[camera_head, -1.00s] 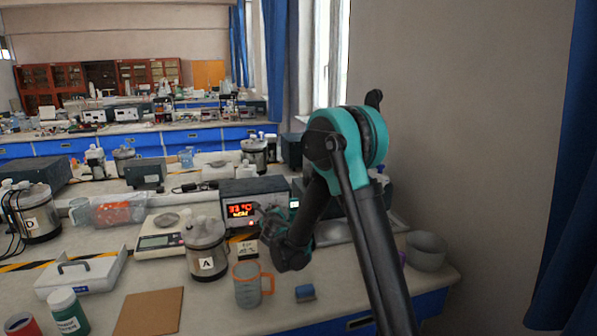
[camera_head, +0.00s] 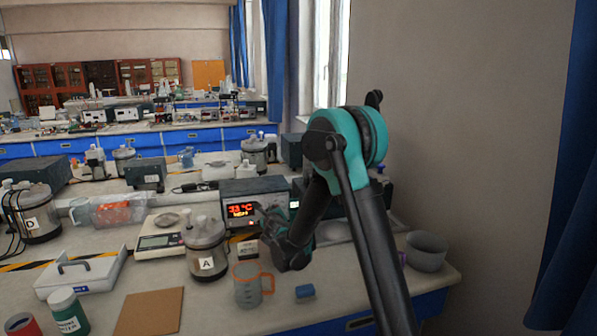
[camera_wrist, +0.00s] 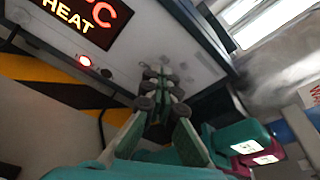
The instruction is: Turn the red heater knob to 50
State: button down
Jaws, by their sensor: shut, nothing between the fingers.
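The heater is a dark box (camera_head: 256,186) on the bench with a lit red and yellow display (camera_head: 241,209), which seems to read about 33 °C. In the wrist view the display (camera_wrist: 80,18) shows a C above the word HEAT, with a small glowing red light (camera_wrist: 84,61) below it. My gripper (camera_head: 261,210) is at the heater's front, right of the display. In the wrist view its fingers (camera_wrist: 158,76) are shut against or close to the pale front panel. I cannot make out the red knob; the fingers may hide it. Contact is unclear.
Pot A (camera_head: 206,250) and a clear mug with an orange handle (camera_head: 248,286) stand left of and below my arm. A grey bowl (camera_head: 426,250) stands at the right end.

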jog(key=shift+w+d+r, duration=0.15)
jog(key=shift+d+r, duration=0.3)
jog(key=shift+d, duration=0.2)
jog(key=shift+w+d+r, duration=0.1)
jog(key=shift+d, duration=0.3)
dwell(0.4)
jog(key=shift+r, duration=0.35)
jog(key=v, duration=0.4)
jog(key=f+v, duration=0.1)
jog(key=shift+s+d, duration=0.35)
jog(key=shift+s, duration=0.15)
